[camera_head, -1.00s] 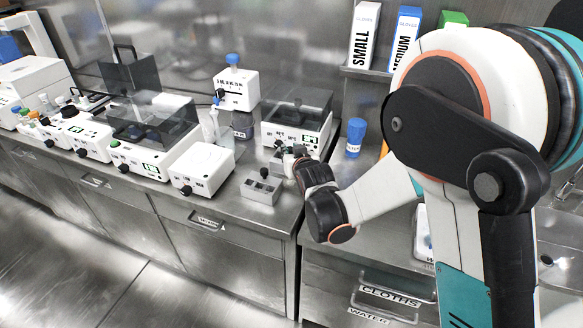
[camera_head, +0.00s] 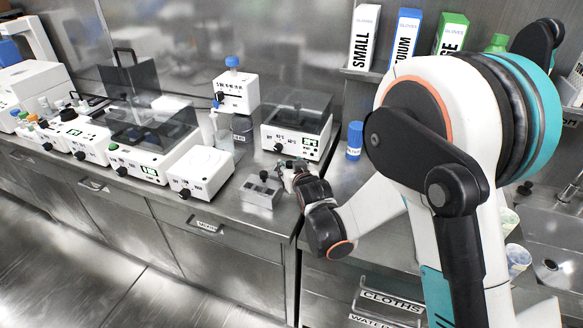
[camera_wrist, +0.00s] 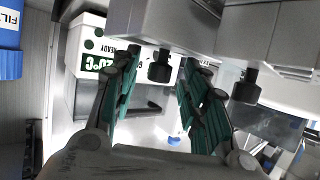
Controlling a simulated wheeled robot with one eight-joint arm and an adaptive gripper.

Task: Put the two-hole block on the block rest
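A grey metal block piece (camera_head: 258,194) with a dark opening and a black knob on top sits on the counter in the head view. I cannot tell which part is the two-hole block and which is the block rest. The wrist view shows two grey metal bodies at the top, one left (camera_wrist: 185,22) and one right (camera_wrist: 290,45), each with a black knob. My gripper (camera_wrist: 155,95) has its green fingers spread, with the left knob at the gap between them. In the head view my gripper (camera_head: 288,172) is just right of the block piece. Holes are hard to make out.
A lidded heater (camera_head: 290,140) stands behind my gripper. A white box device (camera_head: 200,172) is to the left of the block piece. A blue-capped bottle (camera_head: 355,140) stands to the right. Glove boxes (camera_head: 405,38) are on the back shelf. The counter's front edge is close.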

